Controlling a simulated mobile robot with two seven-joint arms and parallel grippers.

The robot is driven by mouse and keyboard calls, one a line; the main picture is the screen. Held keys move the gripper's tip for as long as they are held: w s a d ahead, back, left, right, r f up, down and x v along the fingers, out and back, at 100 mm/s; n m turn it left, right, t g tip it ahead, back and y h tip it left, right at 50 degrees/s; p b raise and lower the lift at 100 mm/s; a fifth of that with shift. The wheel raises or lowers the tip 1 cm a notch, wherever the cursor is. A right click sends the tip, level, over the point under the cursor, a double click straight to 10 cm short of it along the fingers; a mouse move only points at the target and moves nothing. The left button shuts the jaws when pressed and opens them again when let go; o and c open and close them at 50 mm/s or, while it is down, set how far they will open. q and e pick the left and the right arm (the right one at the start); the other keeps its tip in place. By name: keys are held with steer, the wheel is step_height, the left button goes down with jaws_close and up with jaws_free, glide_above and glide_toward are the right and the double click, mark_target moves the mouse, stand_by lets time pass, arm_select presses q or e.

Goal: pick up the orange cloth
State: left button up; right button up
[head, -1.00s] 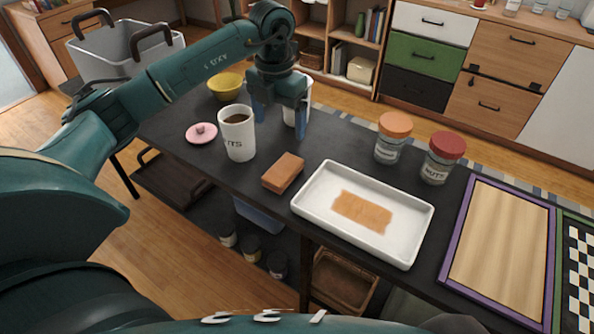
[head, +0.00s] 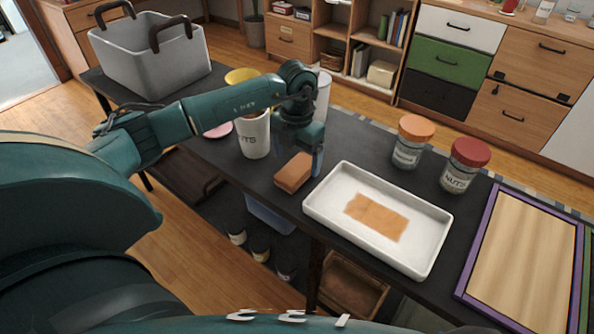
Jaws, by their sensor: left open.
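An orange-brown block-shaped thing (head: 293,174), which could be the folded orange cloth, lies on the dark table just left of the white tray (head: 330,228). A flat orange patch (head: 376,215) lies in the tray; I cannot tell whether it is cloth or a stain. My left gripper (head: 298,152) is open, pointing down just above the block-shaped thing. One finger shows at its far right side; the other is largely hidden. I cannot tell whether the fingers touch it. My right gripper is out of view.
A white mug (head: 255,140) of dark drink stands close left of the gripper. An orange-lidded jar (head: 410,148) and a red-lidded jar (head: 462,172) stand behind the tray. A purple-edged board (head: 525,250) lies at right. A grey bin (head: 155,65) stands at far left.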

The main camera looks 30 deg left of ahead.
mark_target(297, 167)
arm_select(q)
steer(key=shift+f, duration=1.25)
steer(key=shift+c, duration=0.6)
steer(key=c, duration=1)
steer(key=shift+o, duration=0.2)
steer(key=shift+r, duration=0.1)
step_height(297, 167, up, 10)
